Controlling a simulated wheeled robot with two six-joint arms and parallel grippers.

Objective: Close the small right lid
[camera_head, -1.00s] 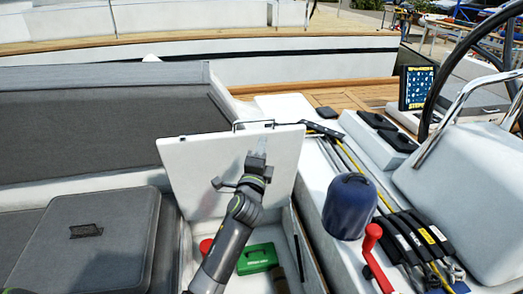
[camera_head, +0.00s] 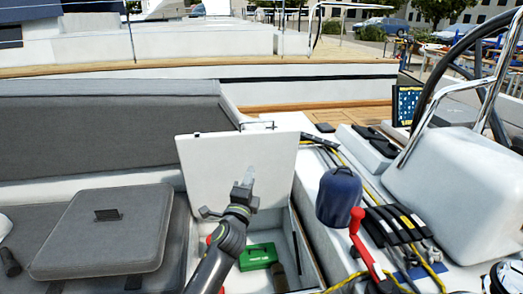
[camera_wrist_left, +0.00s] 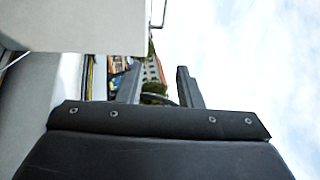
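The small right lid (camera_head: 205,165) is a white panel standing open, nearly upright, behind an open locker. A thin metal handle (camera_head: 257,124) shows at its top edge. My left gripper (camera_head: 247,178) is in front of the lid's right half, its fingers pointing up; I cannot tell whether it touches the lid. In the left wrist view the fingers (camera_wrist_left: 160,88) are apart with only background between them. A pale panel (camera_wrist_left: 85,25), probably the lid, is at upper left there, outside the fingers. My right gripper is not in view.
The open locker holds a green box (camera_head: 258,257) and something red, partly hidden by my arm. A grey cushion (camera_head: 105,230) lies left. To the right are a blue-covered winch (camera_head: 339,196), a red handle (camera_head: 362,245), black rope clutches (camera_head: 398,230) and the steering wheel (camera_head: 470,60).

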